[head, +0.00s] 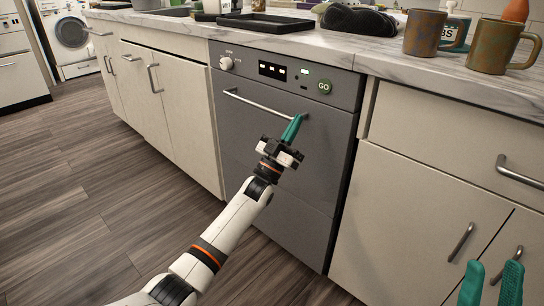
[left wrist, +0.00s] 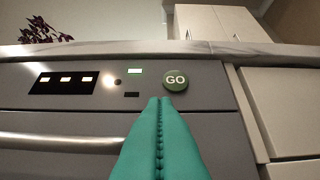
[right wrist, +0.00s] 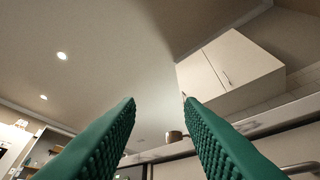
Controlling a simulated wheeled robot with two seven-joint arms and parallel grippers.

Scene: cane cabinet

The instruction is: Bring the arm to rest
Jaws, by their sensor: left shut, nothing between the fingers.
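My left gripper (head: 293,128) is shut and empty, with its teal fingers together in front of the grey dishwasher door (head: 275,165). In the left wrist view its fingertips (left wrist: 160,100) lie just below the green GO button (left wrist: 175,79); I cannot tell whether they touch the panel. The GO button also shows in the head view (head: 324,87), above and right of the fingertips. My right gripper (head: 492,268) is at the lower right of the head view, in front of the cabinet doors. Its two teal fingers stand apart, open and empty, in the right wrist view (right wrist: 160,103).
The dishwasher's bar handle (head: 262,105) runs beside my left fingertips. Mugs (head: 425,33) and a black tray (head: 267,22) stand on the marble counter (head: 395,58). Cabinet handles (head: 461,242) stick out near my right gripper. The wooden floor (head: 90,190) at left is clear.

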